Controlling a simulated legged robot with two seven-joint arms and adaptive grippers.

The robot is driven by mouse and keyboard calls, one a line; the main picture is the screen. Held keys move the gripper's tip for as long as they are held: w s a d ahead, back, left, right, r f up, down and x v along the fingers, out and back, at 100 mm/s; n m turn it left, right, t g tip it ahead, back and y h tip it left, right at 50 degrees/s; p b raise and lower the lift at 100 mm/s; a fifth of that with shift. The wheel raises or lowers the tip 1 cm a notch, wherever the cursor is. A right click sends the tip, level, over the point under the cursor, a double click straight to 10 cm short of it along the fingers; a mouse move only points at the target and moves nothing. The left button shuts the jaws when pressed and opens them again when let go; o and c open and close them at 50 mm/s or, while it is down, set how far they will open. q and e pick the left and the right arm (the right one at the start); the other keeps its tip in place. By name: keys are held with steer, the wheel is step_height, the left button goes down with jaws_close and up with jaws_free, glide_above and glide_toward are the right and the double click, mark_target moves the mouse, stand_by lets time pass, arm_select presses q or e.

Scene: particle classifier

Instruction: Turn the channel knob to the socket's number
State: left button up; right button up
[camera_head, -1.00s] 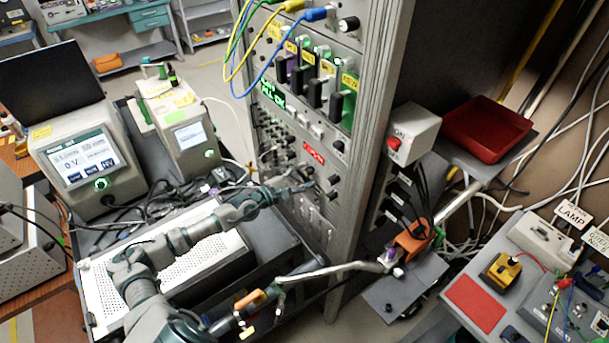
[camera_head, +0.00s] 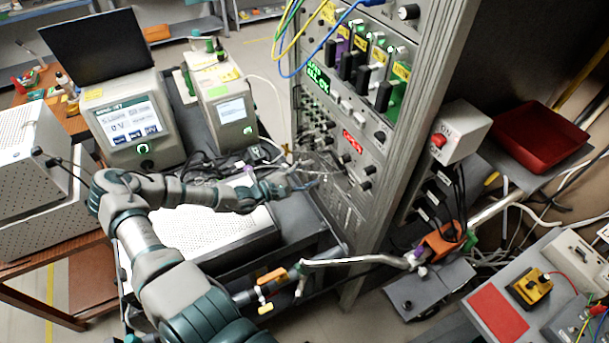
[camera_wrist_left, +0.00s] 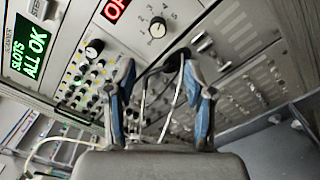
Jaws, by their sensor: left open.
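The channel knob (camera_wrist_left: 158,27) looks to be the dark round knob with a ring of printed numbers at the top of the left wrist view; its pointer setting is too small to read surely. My left gripper (camera_wrist_left: 158,82) is open, its two blue-grey fingers pointing at the rack panel, just below this knob in that view. A dark knob or fitting (camera_wrist_left: 176,60) shows between the fingertips; contact cannot be told. In the head view my left gripper (camera_head: 318,178) is in front of the rack's lower panel. The socket's number is not readable. My right gripper is not in view.
The rack (camera_head: 420,110) carries plugged modules, cables, a green display (camera_head: 318,78) and a red display (camera_head: 352,143). Another black knob (camera_wrist_left: 93,48) sits close by on the panel. A perforated silver box (camera_head: 215,235) lies below my left arm. A switch box (camera_head: 460,130) stands right.

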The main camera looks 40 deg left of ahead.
arm_select(q)
steer(key=shift+s+a, duration=0.15)
steer(key=shift+s, duration=0.5)
